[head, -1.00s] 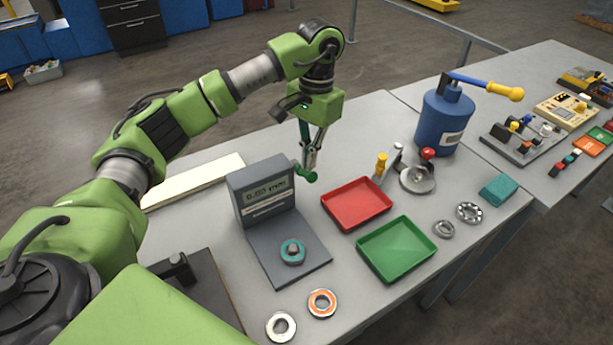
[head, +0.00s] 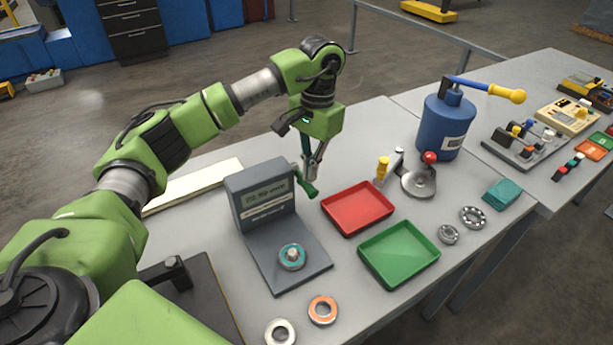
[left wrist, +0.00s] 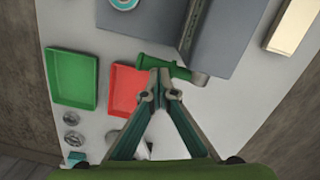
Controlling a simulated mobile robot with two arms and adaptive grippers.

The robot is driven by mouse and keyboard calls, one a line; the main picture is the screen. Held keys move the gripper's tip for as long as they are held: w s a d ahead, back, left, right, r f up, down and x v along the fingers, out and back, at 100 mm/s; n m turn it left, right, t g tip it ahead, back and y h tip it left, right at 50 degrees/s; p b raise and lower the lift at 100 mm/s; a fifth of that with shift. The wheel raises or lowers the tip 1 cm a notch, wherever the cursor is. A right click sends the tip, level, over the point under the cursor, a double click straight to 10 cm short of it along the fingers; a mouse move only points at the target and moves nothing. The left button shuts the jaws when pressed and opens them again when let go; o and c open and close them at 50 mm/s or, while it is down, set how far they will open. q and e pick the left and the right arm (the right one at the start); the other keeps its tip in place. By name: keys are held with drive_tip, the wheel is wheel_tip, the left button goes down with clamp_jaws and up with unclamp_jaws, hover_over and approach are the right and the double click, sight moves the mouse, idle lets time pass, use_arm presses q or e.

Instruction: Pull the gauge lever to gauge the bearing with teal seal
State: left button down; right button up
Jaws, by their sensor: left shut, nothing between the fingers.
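The grey gauge (head: 262,200) stands on the table with a lit display (head: 264,193) on its upright face. The bearing with the teal seal (head: 292,256) lies on the gauge's base around a central post. The green gauge lever (head: 308,188) sticks out of the gauge's right side and points down. My left gripper (head: 313,178) is shut and empty, its fingertips at the lever. In the left wrist view the fingertips (left wrist: 157,84) are right beside the green lever handle (left wrist: 160,66); I cannot tell if they touch. My right gripper is out of view.
A red tray (head: 358,208) and a green tray (head: 399,253) lie to the right. An orange-sealed bearing (head: 323,310) and a pale-sealed bearing (head: 280,332) lie in front of the gauge. A blue press (head: 447,125) stands farther back. Two bare bearings lie near the table's right edge.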

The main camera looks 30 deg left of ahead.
use_arm(q)
drive_tip(key=w, duration=0.3)
drive_tip(key=shift+d+r, duration=0.25)
drive_tip(key=shift+r, duration=0.1)
drive_tip(key=shift+s, duration=0.1)
wheel_tip(320, 180, up, 12)
drive_tip(key=w, duration=0.1)
drive_tip(key=shift+w+d, duration=0.15)
drive_tip(key=shift+f, duration=0.15)
idle(0.7)
